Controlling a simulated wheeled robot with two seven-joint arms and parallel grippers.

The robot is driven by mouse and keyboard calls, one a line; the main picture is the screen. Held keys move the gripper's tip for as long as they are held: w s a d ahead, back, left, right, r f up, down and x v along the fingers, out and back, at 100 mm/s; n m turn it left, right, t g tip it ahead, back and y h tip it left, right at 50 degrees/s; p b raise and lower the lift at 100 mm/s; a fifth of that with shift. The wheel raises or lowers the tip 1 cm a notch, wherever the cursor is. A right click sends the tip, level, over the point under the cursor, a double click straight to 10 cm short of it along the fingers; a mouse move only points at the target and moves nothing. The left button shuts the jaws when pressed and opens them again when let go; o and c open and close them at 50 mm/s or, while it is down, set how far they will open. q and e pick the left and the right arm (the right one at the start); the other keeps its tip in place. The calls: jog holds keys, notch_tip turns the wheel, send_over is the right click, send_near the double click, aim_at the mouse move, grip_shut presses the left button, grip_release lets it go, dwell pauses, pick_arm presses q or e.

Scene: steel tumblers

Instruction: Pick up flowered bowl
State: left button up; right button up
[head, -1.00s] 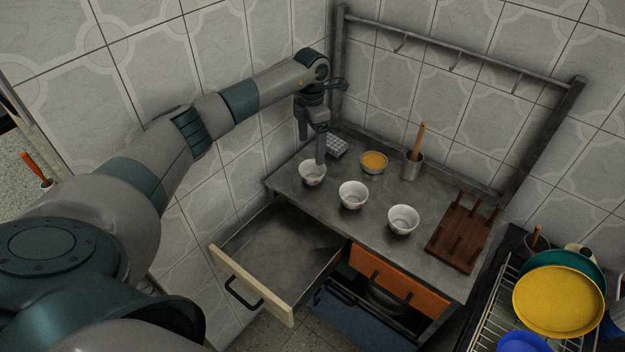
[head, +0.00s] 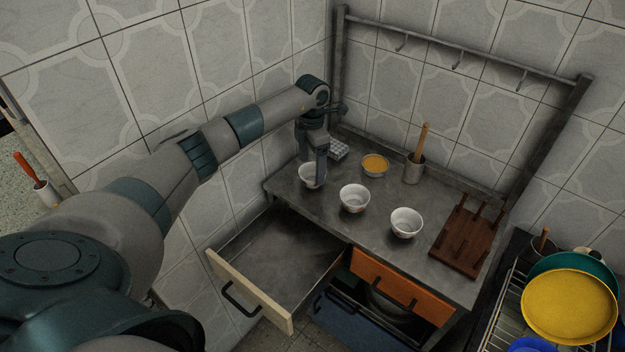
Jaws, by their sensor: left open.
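Three small white bowls stand in a row on the grey metal counter: a left bowl (head: 308,181), a middle bowl (head: 354,199) and a right bowl (head: 406,224). Faint coloured marks show on their sides, too small to tell as flowers for certain. My left gripper (head: 312,170) points down at the left bowl with its jaws open. One finger is in front of the bowl's right side and hides part of it; the other is at its back left. I cannot tell whether they touch the rim. My right gripper is out of view.
An open drawer (head: 250,291) juts out below the counter's left part. Behind the bowls are an orange-filled bowl (head: 375,164), a cup with a pestle (head: 413,170) and an egg-carton-like block (head: 338,150). A wooden peg rack (head: 464,240) stands at the right.

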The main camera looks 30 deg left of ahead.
aim_at(312, 173)
pick_arm(q)
notch_tip(312, 173, down, 4)
jog(key=shift+f+b, duration=0.15)
jog(key=shift+b, duration=0.7)
jog(key=shift+d, duration=0.1)
jog(key=c, duration=1)
